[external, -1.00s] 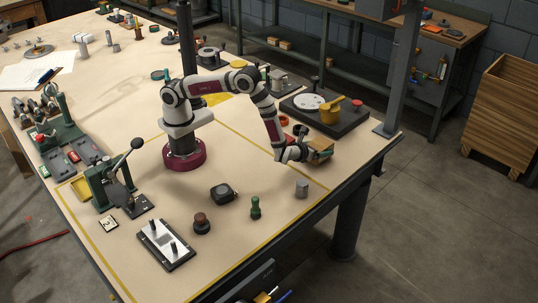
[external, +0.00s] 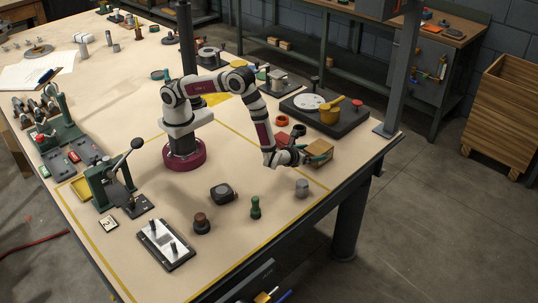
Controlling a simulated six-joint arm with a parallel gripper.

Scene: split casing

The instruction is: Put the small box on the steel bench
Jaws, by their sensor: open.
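The small box (external: 319,152), tan-brown, rests near the right edge of the pale-topped bench (external: 235,262) on which my arm stands. It appears upright, beside the black platform. My gripper (external: 316,160) is open at the left and near side of the box, with a teal finger tip showing close against it. Whether the finger touches the box cannot be told. The dark metal edge and leg of this bench show at the right; another dark metal bench (external: 330,70) with a lower shelf stands behind.
A grey cylinder (external: 302,188) and a green piece (external: 256,208) stand nearer. Bare bench top lies between them.

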